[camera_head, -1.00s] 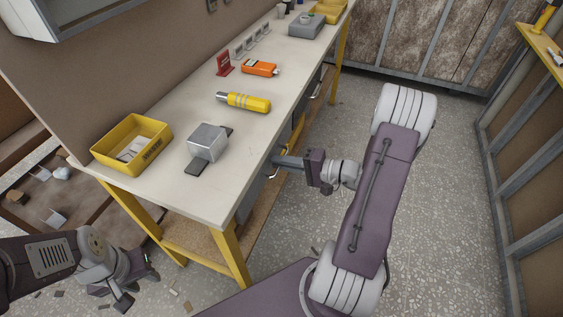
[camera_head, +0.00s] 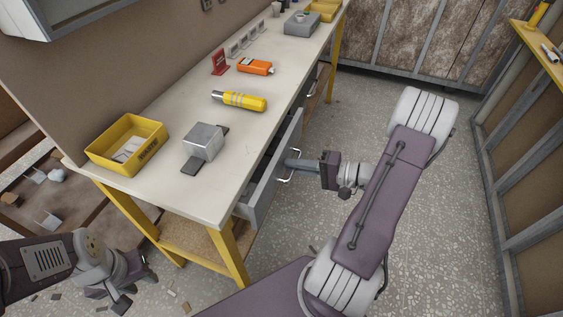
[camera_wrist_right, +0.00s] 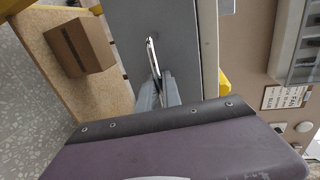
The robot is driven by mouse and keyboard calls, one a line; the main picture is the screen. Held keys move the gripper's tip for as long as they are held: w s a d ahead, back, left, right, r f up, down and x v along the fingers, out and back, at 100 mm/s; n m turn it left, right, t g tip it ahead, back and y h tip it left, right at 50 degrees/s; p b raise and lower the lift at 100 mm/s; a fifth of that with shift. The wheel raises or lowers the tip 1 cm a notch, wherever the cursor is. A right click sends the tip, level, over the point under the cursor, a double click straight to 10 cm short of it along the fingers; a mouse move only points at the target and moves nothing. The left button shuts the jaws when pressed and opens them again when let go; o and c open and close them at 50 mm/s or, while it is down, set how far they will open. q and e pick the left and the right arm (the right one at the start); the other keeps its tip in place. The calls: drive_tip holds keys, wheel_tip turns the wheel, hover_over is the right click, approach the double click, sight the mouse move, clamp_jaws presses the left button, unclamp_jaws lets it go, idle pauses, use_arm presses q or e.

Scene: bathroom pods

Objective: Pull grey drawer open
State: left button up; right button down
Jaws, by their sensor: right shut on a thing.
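The grey drawer (camera_head: 263,198) stands partly open under the front edge of the workbench, with its dark inside showing in the head view. My right gripper (camera_head: 292,165) is shut on the drawer's metal handle (camera_head: 285,181). In the right wrist view the handle (camera_wrist_right: 152,52) runs between the fingers (camera_wrist_right: 158,90), against the grey drawer front (camera_wrist_right: 128,20). My left gripper (camera_head: 136,283) hangs low at the left, away from the drawer, with its fingers apart and nothing seen between them.
The workbench (camera_head: 190,200) holds a yellow bin (camera_head: 100,160), a metal block (camera_head: 203,141), a yellow flashlight (camera_head: 240,100) and an orange tool (camera_head: 255,66). A cardboard box (camera_wrist_right: 80,46) sits on the lower shelf (camera_wrist_right: 105,95). The floor (camera_head: 340,120) to the right is fairly open.

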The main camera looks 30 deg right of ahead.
drive_tip(key=f+v, duration=0.1)
drive_tip(key=v, duration=0.8)
drive_tip(key=f+p+v, duration=0.1)
drive_tip(key=f+v, duration=0.1)
drive_tip(key=v, duration=0.8)
drive_tip(key=shift+s+d+f, duration=0.2)
drive_tip(key=shift+s+d, duration=0.05)
drive_tip(key=shift+s, duration=0.05)
drive_tip(key=c, duration=1.8)
unclamp_jaws()
drive_tip(key=p+v, duration=0.1)
drive_tip(key=v, duration=0.8)
